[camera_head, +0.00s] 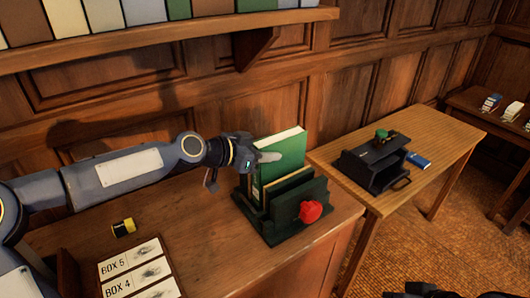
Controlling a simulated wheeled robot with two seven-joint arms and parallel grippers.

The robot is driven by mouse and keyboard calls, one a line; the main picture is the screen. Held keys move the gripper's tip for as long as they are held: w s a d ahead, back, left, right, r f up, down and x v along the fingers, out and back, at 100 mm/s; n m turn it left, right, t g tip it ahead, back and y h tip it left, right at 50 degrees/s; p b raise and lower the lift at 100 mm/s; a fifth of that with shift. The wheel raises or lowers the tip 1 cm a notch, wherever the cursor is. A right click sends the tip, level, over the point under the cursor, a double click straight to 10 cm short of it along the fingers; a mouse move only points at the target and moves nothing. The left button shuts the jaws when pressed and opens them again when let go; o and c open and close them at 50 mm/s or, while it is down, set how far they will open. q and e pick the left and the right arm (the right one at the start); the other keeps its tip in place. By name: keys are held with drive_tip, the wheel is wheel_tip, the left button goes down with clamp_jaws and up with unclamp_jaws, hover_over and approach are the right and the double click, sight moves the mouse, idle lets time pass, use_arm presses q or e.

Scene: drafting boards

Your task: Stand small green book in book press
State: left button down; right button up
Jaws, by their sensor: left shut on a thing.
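The green book (284,152) stands upright, its cream page edges showing on top. Its lower part is hidden in the dark green book press (290,226), which has a red knob (311,212) on its front. My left gripper (264,157) is shut on the book's upper left edge. A thinner tan-edged book (290,184) stands in the press in front of the green one. I cannot see whether the green book's bottom touches the press floor. A dark part of mine, likely my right gripper (428,290), shows at the bottom edge, its fingers unclear.
A yellow and black roll (123,228) and a box labelled BOX 5 and BOX 4 (134,265) are on the wooden desk (205,240). A shelf of books (170,40) hangs above. A side table (437,133) holds a dark stand (372,166) and blue book (417,160).

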use_arm(q)
drive_tip(key=shift+f, duration=0.3)
drive_tip(key=c, duration=1)
unclamp_jaws()
drive_tip(key=shift+f, duration=0.1)
drive_tip(key=shift+a, duration=0.1)
drive_tip(key=shift+b+v, duration=1.05)
drive_tip(key=shift+v, duration=4.9)
